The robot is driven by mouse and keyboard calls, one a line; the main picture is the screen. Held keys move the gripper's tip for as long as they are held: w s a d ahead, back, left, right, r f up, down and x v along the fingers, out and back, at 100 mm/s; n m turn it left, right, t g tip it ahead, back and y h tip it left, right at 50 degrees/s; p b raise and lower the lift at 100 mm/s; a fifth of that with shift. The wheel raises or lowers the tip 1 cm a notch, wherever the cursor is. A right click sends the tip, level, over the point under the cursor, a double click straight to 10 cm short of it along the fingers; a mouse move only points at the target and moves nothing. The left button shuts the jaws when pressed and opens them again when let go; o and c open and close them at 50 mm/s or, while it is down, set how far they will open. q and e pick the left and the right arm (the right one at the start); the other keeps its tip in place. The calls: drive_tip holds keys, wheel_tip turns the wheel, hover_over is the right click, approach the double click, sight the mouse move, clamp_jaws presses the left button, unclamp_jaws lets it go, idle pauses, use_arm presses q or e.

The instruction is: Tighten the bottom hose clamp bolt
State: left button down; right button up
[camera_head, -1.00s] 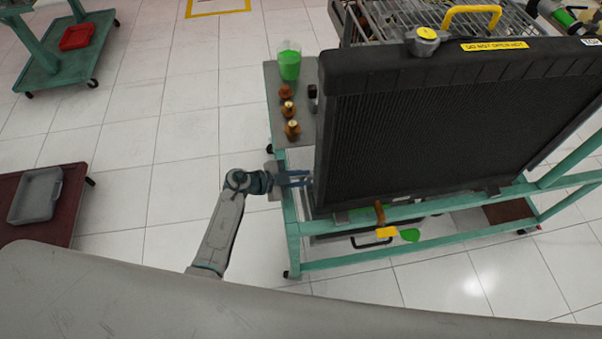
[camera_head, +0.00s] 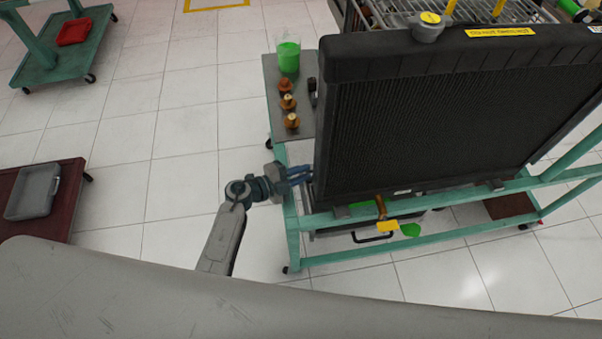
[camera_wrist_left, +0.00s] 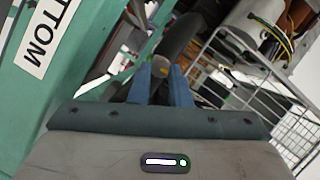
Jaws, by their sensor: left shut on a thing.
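My left gripper (camera_head: 308,174) reaches in from the left to the lower left corner of the radiator (camera_head: 425,115). In the left wrist view its two blue fingers (camera_wrist_left: 161,82) are closed on a small bolt head (camera_wrist_left: 160,68), at the end of a black hose (camera_wrist_left: 182,35). This looks like the bottom hose clamp bolt; the clamp band itself is hard to make out. A white label reading BOTTOM (camera_wrist_left: 46,36) is on the green frame beside it. In the head view the bolt is hidden by the radiator and the fingers. My right gripper is not in view.
The green cart frame (camera_head: 293,235) stands close around the gripper. A grey shelf (camera_head: 272,95) behind it holds a green-filled beaker (camera_head: 288,60) and several brass-coloured parts (camera_head: 291,121). A wire rack (camera_wrist_left: 232,72) is to the right in the wrist view.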

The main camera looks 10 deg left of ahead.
use_arm(q)
drive_tip(key=c, duration=1.3)
unclamp_jaws()
drive_tip(key=shift+c, duration=0.2)
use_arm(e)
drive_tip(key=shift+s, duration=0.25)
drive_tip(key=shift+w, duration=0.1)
